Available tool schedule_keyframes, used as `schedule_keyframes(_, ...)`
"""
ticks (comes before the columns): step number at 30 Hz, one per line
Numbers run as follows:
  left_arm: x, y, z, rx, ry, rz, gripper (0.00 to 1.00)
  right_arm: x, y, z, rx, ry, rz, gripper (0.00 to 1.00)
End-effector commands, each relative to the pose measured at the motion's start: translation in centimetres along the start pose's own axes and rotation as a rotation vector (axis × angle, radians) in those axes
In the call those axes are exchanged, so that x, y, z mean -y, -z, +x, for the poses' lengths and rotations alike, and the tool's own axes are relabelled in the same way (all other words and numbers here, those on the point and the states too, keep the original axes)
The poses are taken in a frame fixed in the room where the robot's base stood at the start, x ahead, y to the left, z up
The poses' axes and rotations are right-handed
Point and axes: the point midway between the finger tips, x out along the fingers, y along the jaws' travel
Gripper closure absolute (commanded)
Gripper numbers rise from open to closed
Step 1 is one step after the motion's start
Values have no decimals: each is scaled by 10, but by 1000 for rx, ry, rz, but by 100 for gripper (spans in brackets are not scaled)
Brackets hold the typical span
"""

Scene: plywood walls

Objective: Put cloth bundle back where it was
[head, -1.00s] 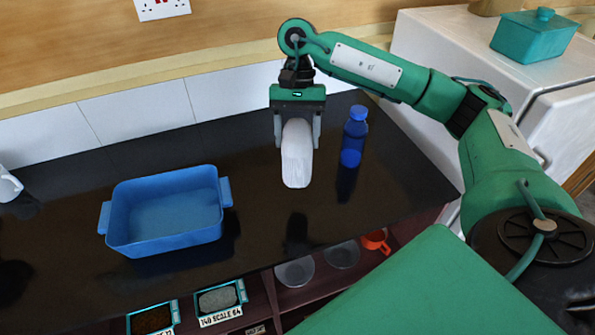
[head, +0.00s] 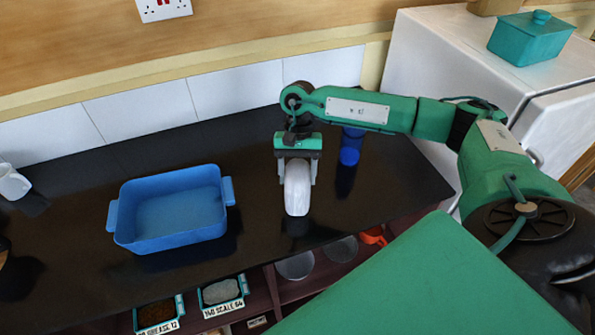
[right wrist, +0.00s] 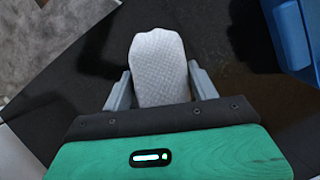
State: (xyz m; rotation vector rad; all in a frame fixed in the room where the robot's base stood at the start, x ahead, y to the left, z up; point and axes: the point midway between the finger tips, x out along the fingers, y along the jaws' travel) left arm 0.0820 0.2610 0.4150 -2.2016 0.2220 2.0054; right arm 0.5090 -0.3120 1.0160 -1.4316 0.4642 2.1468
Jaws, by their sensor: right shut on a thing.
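The cloth bundle (head: 297,190) is a white, rounded, elongated roll. My right gripper (head: 297,180) is shut on it and holds it hanging down, low over the black counter. In the right wrist view the cloth bundle (right wrist: 159,68) shows a quilted weave and sits between the two grey fingers of the gripper (right wrist: 160,90). Whether its lower end touches the counter I cannot tell. My left gripper is not in view.
A blue tub (head: 170,232) stands on the counter (head: 90,205) to the left of the bundle. A blue bottle (head: 349,148) stands just behind and right, partly hidden by my arm. Below the front edge, a shelf holds glass bowls (head: 297,265) and labelled trays (head: 222,292).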

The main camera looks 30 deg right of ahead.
Motion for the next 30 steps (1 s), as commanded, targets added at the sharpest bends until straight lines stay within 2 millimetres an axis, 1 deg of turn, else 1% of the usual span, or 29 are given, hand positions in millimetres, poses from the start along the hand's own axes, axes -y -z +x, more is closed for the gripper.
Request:
schedule_keyframes(6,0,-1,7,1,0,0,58,0,2,4,0,0,0,59)
schedule_keyframes(7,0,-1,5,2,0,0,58,0,1,2,0,0,0,35)
schedule_keyframes(8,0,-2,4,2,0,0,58,0,1,2,0,0,0,29)
schedule_keyframes(9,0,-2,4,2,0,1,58,0,1,2,0,0,0,21)
schedule_keyframes(10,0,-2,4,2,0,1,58,0,1,2,0,0,0,19)
schedule_keyframes(18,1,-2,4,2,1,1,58,0,1,1,0,0,0,19)
schedule_keyframes(22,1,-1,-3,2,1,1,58,0,-2,-4,0,0,0,19)
schedule_keyframes(23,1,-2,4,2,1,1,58,1,1,-5,-2,2,0,19)
schedule_keyframes(26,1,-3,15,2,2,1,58,1,2,-22,-4,4,0,19)
schedule_keyframes(30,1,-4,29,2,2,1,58,1,2,-53,-4,4,0,19)
